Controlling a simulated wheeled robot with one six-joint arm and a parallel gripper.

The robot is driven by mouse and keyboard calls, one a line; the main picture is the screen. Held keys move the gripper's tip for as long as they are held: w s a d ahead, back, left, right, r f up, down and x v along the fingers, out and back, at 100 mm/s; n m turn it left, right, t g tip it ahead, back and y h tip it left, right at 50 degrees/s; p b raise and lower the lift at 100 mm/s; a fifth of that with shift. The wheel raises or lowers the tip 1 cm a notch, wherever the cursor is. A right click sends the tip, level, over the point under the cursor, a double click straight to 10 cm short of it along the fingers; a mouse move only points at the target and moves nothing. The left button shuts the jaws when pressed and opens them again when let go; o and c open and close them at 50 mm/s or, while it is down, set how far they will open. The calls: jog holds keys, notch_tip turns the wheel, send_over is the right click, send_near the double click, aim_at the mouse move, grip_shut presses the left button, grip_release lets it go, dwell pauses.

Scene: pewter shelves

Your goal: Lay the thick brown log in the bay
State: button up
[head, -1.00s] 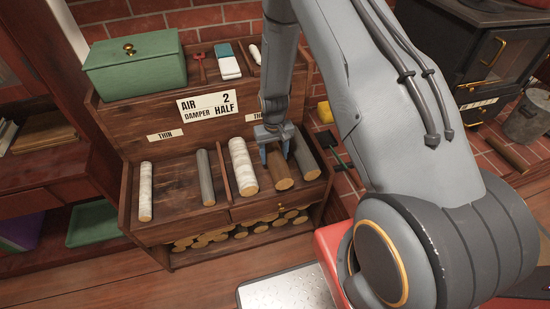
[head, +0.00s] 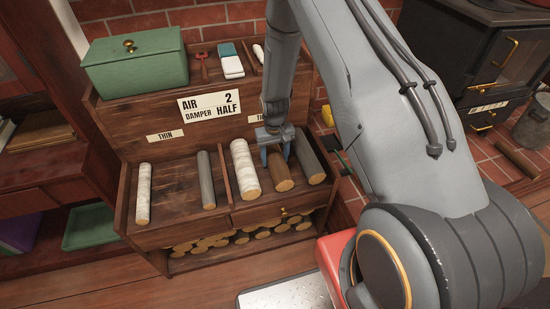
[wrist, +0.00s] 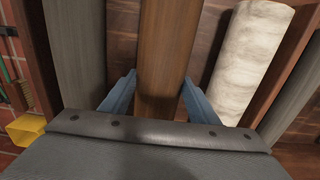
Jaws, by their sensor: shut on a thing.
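The thick brown log (head: 281,178) lies lengthwise in the right-hand section of the wooden shelf unit, between a thick white-barked log (head: 244,167) and a thick dark grey log (head: 308,160). My gripper (head: 276,156) reaches down from above and is shut on the brown log. In the wrist view the blue-grey fingers (wrist: 158,88) press on both sides of the brown log (wrist: 167,40). Whether the log still touches the shelf cannot be told. A low divider (head: 220,165) separates these logs from the thin white log (head: 144,193) and the thin grey log (head: 206,180).
A sign (head: 209,105) reads "AIR 2, DAMPER HALF". A "THIN" label (head: 165,135) marks the left section; the right label is partly hidden. A green box (head: 136,66) stands on top. A black stove (head: 490,60) stands at right on brick, with a bucket (head: 533,125) and another log (head: 516,158).

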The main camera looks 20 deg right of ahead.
jog(key=o, duration=1.7)
jog(key=shift+r+b, duration=0.3)
jog(key=shift+r, duration=3.6)
jog(key=shift+r, duration=0.25)
jog(key=s+r, duration=1.6)
jog(key=s, duration=0.1)
jog(key=s+r+p, duration=0.1)
jog(key=s+r, duration=0.7)
jog(key=shift+s+r, duration=0.1)
jog(key=shift+s, duration=0.15)
